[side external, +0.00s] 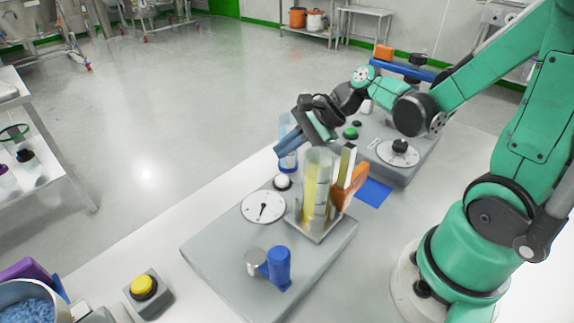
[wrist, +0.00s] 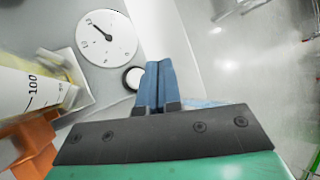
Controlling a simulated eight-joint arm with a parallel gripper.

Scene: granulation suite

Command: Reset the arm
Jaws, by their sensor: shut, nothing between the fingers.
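My gripper (side external: 287,146) is in the air above the far end of a grey base plate, beside a clear cylinder. Its blue fingers are pressed together with nothing between them. In the wrist view the shut fingers (wrist: 158,85) point toward a white round knob (wrist: 133,77). The same white knob (side external: 282,182) shows below the fingers in the side view. A clear cylinder with yellow contents (side external: 318,190) stands on a metal plate close to the right of the gripper.
A white dial (side external: 263,207) and a blue knob (side external: 279,267) sit on the grey base (side external: 220,250). An orange piece (side external: 350,186) stands beside the cylinder. A second grey base with a dial (side external: 398,153) is behind right. A yellow button (side external: 144,287) is at front left. Open floor lies left.

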